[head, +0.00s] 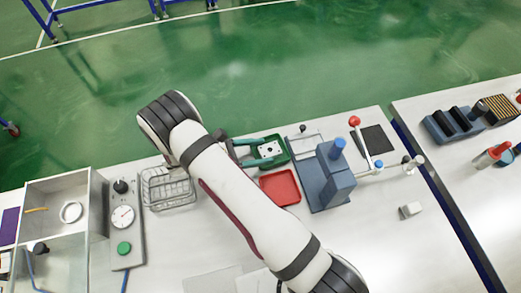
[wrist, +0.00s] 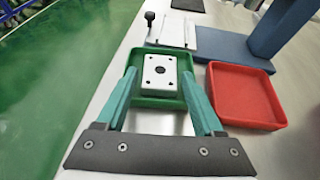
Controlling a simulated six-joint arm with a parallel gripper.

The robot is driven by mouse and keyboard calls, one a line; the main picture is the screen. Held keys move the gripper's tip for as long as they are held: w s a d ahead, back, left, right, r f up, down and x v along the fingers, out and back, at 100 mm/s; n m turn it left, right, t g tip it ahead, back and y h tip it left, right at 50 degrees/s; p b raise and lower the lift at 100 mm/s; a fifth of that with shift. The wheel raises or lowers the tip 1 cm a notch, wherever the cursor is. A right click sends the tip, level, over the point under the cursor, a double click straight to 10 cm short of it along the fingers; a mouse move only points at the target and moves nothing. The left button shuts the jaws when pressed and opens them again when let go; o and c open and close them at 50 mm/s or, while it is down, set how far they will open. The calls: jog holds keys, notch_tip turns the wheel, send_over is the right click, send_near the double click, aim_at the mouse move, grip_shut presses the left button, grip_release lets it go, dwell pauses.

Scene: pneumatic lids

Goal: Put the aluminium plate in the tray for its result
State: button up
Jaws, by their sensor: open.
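The aluminium plate (wrist: 160,73) is a pale square with a dark centre hole and small corner holes. It lies in the green tray (wrist: 148,103), and it shows there in the head view (head: 269,149) too. The red tray (wrist: 245,97) stands just right of the green one and is empty; the head view also shows it (head: 279,187). My gripper (wrist: 160,88) is open, its two teal fingers on either side of the plate with gaps, tips over the green tray. I cannot tell how high the tips are above the tray floor.
A blue press-like fixture (head: 335,175) with a red-knobbed lever (head: 356,123) stands right of the trays. A wire basket (head: 168,188), a gauge panel (head: 124,222) and an open clear-walled box (head: 62,215) are to the left. Bench is clear around the small grey block (head: 411,210).

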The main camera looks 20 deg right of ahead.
jog(key=v, duration=1.1)
jog(key=shift+a+r, duration=0.1)
jog(key=shift+r, duration=0.05)
jog(key=s+d+r+m+g+y, duration=0.3)
jog(key=s+d+r+m, duration=0.1)
jog(key=r+m, duration=0.2)
jog(key=s+d+r+m+g+y, duration=0.25)
jog(key=s+r+m+y, duration=0.2)
jog(key=r, duration=0.25)
jog(key=s+r+m+t+y, duration=0.4)
jog(key=s+m+y, duration=0.4)
jog(key=s+m, duration=0.6)
jog(key=shift+a, duration=0.15)
